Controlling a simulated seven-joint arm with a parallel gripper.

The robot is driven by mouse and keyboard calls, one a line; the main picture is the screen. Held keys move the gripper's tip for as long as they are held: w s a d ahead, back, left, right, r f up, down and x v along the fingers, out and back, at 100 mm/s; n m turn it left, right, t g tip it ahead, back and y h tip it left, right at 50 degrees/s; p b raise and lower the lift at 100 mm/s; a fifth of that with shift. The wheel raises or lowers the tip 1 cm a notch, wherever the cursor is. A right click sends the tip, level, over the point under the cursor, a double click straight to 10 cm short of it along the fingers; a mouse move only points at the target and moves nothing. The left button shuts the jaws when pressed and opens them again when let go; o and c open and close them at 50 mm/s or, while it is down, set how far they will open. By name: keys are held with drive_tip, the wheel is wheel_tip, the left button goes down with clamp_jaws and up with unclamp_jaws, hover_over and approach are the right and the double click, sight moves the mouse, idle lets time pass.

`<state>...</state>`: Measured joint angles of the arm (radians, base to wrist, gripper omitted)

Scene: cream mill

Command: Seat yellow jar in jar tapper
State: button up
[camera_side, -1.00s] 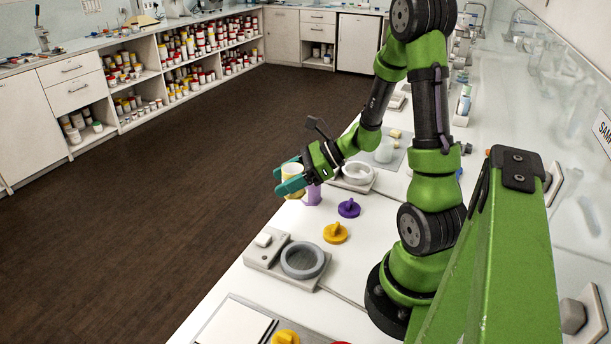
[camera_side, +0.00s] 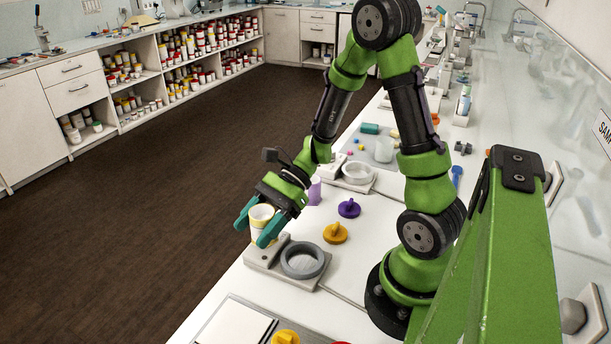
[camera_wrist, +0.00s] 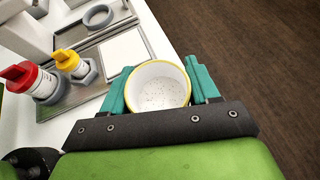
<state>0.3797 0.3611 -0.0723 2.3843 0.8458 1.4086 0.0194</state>
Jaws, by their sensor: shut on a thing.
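The yellow jar (camera_side: 261,218) is an open white cup with a yellow rim; it also shows in the wrist view (camera_wrist: 158,88), with pale, speckled contents. My gripper (camera_side: 253,232) is shut on it, a teal finger on each side; the fingers also show in the wrist view (camera_wrist: 159,68). The jar looks upright. What I take as the jar tapper is the grey base with a round grey ring (camera_side: 303,274). The ring looks empty. The jar is held up and to the left of the ring in the side view, near the base's back-left end.
A yellow lid (camera_side: 335,233), a purple lid (camera_side: 349,208) and a purple cup (camera_side: 314,190) are on the bench behind the ring. A device with a white dish (camera_side: 358,173) stands farther back. The wrist view shows red-lidded (camera_wrist: 42,86) and yellow-lidded (camera_wrist: 72,64) jars.

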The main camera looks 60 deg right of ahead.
drive_tip(key=s+a+f+n+g+h, duration=0.1)
drive_tip(key=s+n+g+h, duration=0.1)
drive_tip(key=s+n+g, duration=0.3)
drive_tip(key=s+a+f+n+g+h, duration=0.1)
drive_tip(key=s+a+n+g+h, duration=0.1)
drive_tip(key=s+n+g, duration=0.3)
drive_tip(key=s+a+f+n+g+h, duration=0.1)
drive_tip(key=s+n+g+h, duration=0.3)
drive_tip(key=n, duration=0.4)
drive_tip(key=shift+s+a+n+g, duration=0.3)
drive_tip(key=shift+s+a+g, duration=0.15)
drive_tip(key=shift+a+g, duration=0.3)
drive_tip(key=d+n+t+h, duration=0.1)
drive_tip(key=d+n+h, duration=0.4)
drive_tip(key=n+h, duration=0.45)
wheel_tip(320, 180, up, 4)
drive_tip(key=n+t+h, duration=0.5)
drive_tip(key=n+t, duration=0.1)
drive_tip(key=n, duration=0.1)
hover_over(307, 258)
drive_tip(key=shift+s+d+f, duration=0.1)
drive_tip(key=shift+f, duration=2.45)
drive_tip(key=shift+f, duration=0.75)
drive_tip(key=o, duration=1.2)
